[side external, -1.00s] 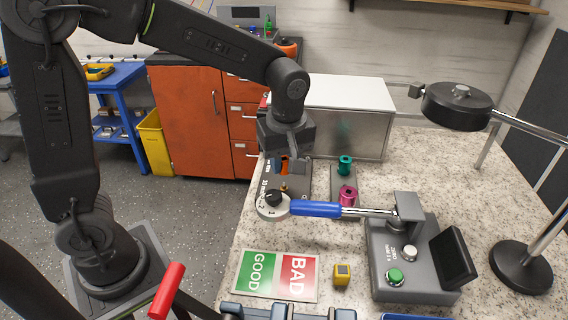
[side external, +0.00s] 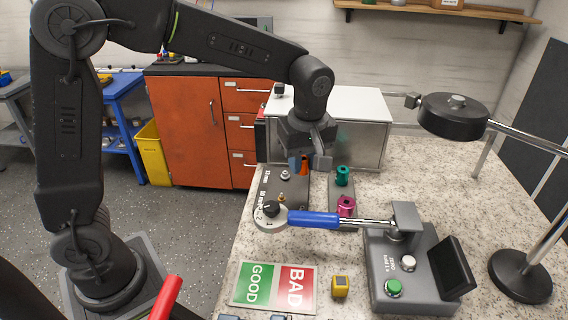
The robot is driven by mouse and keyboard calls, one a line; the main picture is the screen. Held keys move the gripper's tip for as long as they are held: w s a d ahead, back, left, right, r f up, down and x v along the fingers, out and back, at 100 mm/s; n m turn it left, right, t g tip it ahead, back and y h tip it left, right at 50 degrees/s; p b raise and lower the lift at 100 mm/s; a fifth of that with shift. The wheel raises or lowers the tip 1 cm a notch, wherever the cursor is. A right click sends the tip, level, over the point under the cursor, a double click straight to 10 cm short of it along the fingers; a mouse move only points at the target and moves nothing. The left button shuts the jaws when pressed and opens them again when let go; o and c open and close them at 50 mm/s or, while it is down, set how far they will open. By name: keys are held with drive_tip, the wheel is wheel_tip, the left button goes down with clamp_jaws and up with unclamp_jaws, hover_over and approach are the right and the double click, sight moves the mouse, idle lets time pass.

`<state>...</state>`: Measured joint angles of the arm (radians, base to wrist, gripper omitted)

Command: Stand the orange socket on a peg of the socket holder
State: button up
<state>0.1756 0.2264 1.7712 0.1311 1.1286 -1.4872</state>
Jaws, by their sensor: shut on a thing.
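My gripper (side external: 310,163) is shut on the orange socket (side external: 303,166). Its fingers hide much of the socket. It appears to be above the work plates, near the gap between them; the exact height cannot be told. The grey socket holder (side external: 359,192) lies on the bench just right of the gripper. A teal socket (side external: 343,175) and a magenta socket (side external: 346,206) stand on it.
A dark plate (side external: 270,184) with size lettering and metal studs lies left of the holder. A torque wrench with a blue handle (side external: 313,220) crosses in front of both, its head at a grey tester (side external: 385,250). A metal box (side external: 362,145) stands behind. A lamp (side external: 453,115) overhangs the right side.

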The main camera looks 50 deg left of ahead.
drive_tip(key=w+d, duration=0.1)
drive_tip(key=w, duration=0.1)
drive_tip(key=w+d, duration=0.4)
drive_tip(key=w, duration=0.1)
drive_tip(key=shift+d+f, duration=0.1)
drive_tip(key=shift+d, duration=0.1)
hover_over(342, 194)
drive_tip(key=d, duration=0.1)
drive_tip(key=shift+s+f, duration=0.25)
drive_tip(key=shift+f, duration=0.95)
drive_tip(key=shift+s+f, duration=0.2)
drive_tip(key=shift+f, duration=0.95)
drive_tip(key=shift+f, duration=1.15)
drive_tip(key=o, duration=1)
drive_tip(key=shift+r, duration=0.1)
